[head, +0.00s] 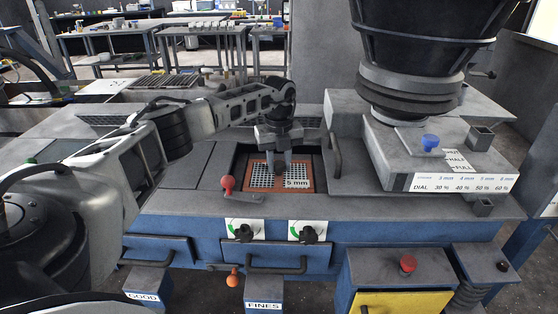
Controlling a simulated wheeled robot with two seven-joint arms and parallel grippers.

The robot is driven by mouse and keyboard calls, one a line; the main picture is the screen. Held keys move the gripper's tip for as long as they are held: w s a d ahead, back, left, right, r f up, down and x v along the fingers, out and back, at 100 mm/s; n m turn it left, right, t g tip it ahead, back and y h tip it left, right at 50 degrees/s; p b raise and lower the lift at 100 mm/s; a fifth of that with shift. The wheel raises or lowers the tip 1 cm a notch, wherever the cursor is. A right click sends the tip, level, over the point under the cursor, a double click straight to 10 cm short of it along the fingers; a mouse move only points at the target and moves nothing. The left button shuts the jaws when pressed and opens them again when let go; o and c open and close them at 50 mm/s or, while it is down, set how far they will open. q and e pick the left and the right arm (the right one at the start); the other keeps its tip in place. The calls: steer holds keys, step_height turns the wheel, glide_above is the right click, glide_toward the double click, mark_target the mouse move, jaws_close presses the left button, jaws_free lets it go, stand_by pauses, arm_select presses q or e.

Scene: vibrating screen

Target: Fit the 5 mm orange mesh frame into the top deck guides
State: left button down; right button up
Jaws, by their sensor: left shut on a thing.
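The orange mesh frame (262,187), labelled "5 mm", lies within the rectangular opening of the top deck (233,165) on the vibrating screen. Its near edge and label face me. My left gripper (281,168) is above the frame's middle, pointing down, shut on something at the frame. The fingers hide that part of the frame, and I cannot tell how far it is seated in the guides. My right gripper is not in view.
A red-knobbed lever (228,184) stands at the opening's left front, and a dark handle (335,155) is at its right. The large black hopper (425,50) rises at the right. Two green-marked dials (307,232) are on the front panel.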

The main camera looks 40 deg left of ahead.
mark_target(279, 163)
arm_select(q)
steer(key=shift+f, duration=0.65)
steer(key=c, duration=1)
jaws_free()
steer(key=shift+r, duration=0.1)
steer(key=shift+r, duration=0.1)
step_height(279, 163, up, 16)
steer(key=b, duration=0.2)
steer(key=shift+f, duration=0.25)
